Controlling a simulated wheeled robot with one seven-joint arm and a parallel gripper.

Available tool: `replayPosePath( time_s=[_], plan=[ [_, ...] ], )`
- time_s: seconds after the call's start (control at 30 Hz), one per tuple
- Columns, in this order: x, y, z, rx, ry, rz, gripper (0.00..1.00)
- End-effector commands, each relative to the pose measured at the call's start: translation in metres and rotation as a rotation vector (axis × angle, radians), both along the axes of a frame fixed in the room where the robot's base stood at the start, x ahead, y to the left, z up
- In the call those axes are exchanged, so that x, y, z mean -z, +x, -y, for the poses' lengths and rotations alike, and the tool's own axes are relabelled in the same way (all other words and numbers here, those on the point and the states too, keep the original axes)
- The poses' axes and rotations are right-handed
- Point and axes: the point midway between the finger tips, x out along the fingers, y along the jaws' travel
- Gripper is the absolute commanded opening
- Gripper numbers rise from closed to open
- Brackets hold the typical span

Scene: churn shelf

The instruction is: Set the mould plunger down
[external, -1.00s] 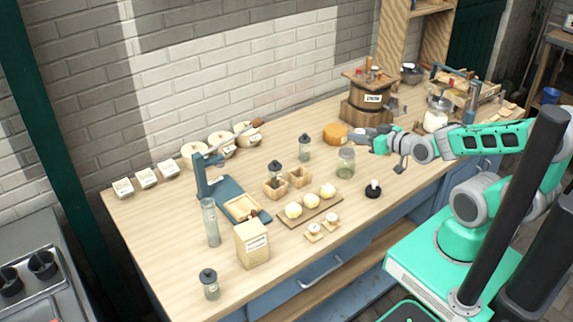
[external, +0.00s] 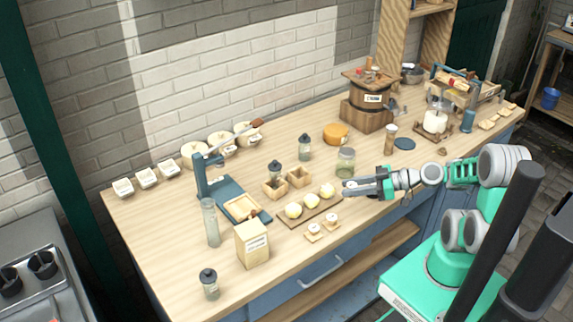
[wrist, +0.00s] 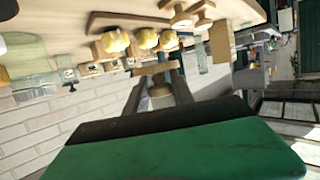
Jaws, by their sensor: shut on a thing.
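My gripper (external: 356,187) is over the front of the counter, to the right of the board with pale balls. In the wrist view, its two fingers (wrist: 160,88) are closed on a small wooden piece (wrist: 154,69), which I take to be the mould plunger. It shows as a light wooden bar across the fingertips with a rounded part between the fingers. In the external view the held piece is too small and covered to make out. I cannot tell whether it touches the counter.
A board (external: 299,221) with pale round balls and two small wooden stamps (external: 313,230) lie left of my gripper. A glass jar (external: 345,163) stands just behind it. Two small wooden boxes (external: 299,177) and a blue press (external: 207,180) stand farther left.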

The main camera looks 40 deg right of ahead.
Motion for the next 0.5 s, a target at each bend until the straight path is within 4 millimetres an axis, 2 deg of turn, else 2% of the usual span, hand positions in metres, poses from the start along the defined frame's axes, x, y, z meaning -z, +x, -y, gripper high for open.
replayPosePath(
  time_s=[0.2,0.37,0.5],
  plan=[
    [0.046,0.000,0.000,0.001,0.002,-0.002,0.00],
    [0.070,0.000,0.000,0.001,0.001,-0.001,0.00],
    [0.098,0.000,0.000,0.001,0.001,-0.001,0.00]
  ],
)
